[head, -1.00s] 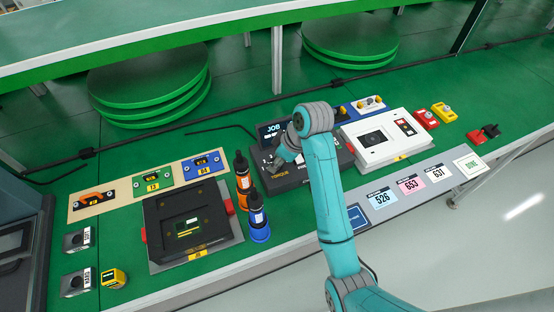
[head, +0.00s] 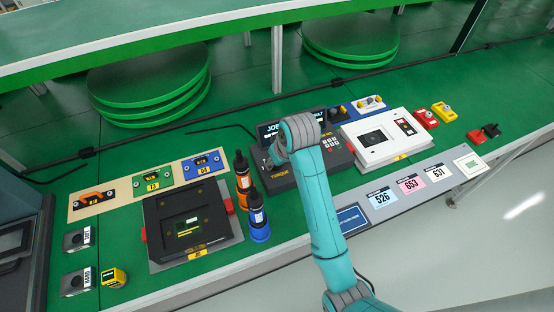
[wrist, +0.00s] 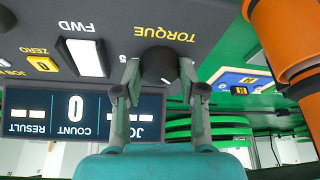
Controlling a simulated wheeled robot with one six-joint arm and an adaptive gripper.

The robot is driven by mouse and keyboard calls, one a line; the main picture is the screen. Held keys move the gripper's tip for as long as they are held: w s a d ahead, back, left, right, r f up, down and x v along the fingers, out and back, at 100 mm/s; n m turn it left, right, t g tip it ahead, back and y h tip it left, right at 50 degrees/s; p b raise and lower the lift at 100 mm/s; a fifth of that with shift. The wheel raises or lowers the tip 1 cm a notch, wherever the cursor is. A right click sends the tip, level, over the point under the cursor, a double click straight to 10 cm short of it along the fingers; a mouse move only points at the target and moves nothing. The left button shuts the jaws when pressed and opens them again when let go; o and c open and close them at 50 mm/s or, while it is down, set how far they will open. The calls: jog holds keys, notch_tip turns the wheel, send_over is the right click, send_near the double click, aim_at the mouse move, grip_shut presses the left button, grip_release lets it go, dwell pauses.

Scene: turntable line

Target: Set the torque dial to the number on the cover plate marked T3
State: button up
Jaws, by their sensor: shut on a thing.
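The torque dial (wrist: 158,66) is a dark round knob under the yellow TORQUE label, seen upside down in the wrist view. My gripper (wrist: 159,80) is shut on the dial, one finger on each side. The dial's setting cannot be read. In the head view my arm hides the dial and most of my gripper. The green cover plate (head: 166,187), with a yellow tag that seems to read T3, lies between a tan plate (head: 78,213) and a blue plate (head: 188,173). Its number is too small to read.
The black controller (wrist: 220,18) has a screen (wrist: 80,112) showing count 0 and a white FWD switch (wrist: 84,58). An orange bottle (wrist: 275,35) stands close beside my gripper; a blue one (head: 258,222) stands nearby. A white box (head: 375,150) lies to the right.

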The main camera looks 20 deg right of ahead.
jog(key=m+h, duration=0.1)
jog(key=m, duration=0.3)
jog(key=shift+a+m+h, duration=0.15)
jog(key=shift+m+h, duration=0.15)
jog(key=shift+h, duration=0.1)
jog(key=shift+m+g+h, duration=0.4)
jog(key=shift+m+h, duration=0.4)
jog(key=shift+m, duration=1.5)
jog(key=shift+f, duration=0.1)
jog(key=o, duration=1.1)
jog(key=shift+o, duration=0.2)
